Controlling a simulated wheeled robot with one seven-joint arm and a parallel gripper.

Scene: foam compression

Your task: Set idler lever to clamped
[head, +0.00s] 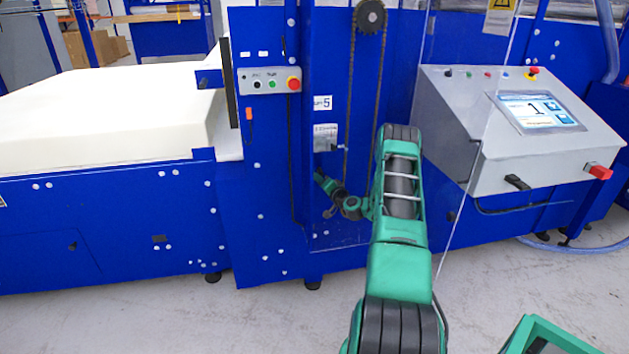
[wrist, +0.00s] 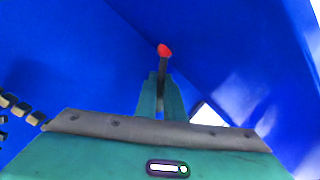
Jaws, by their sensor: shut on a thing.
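The idler lever (wrist: 164,50) shows in the wrist view as a dark rod with a red knob at its end. My gripper (wrist: 160,78) is shut on the rod, with one green finger on each side and the red knob sticking out beyond the fingertips. In the head view my gripper (head: 323,181) is inside the blue machine frame, low beside the drive chain. The lever cannot be made out there. The lever's pivot is hidden, and I cannot tell which position it is in.
The drive chain (head: 349,110) runs down from a dark sprocket (head: 370,16); some chain links (wrist: 18,107) show at the left of the wrist view. Blue panels surround my gripper closely. A clear guard and a grey control console (head: 480,150) stand right of my arm. A white foam block (head: 100,115) lies at left.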

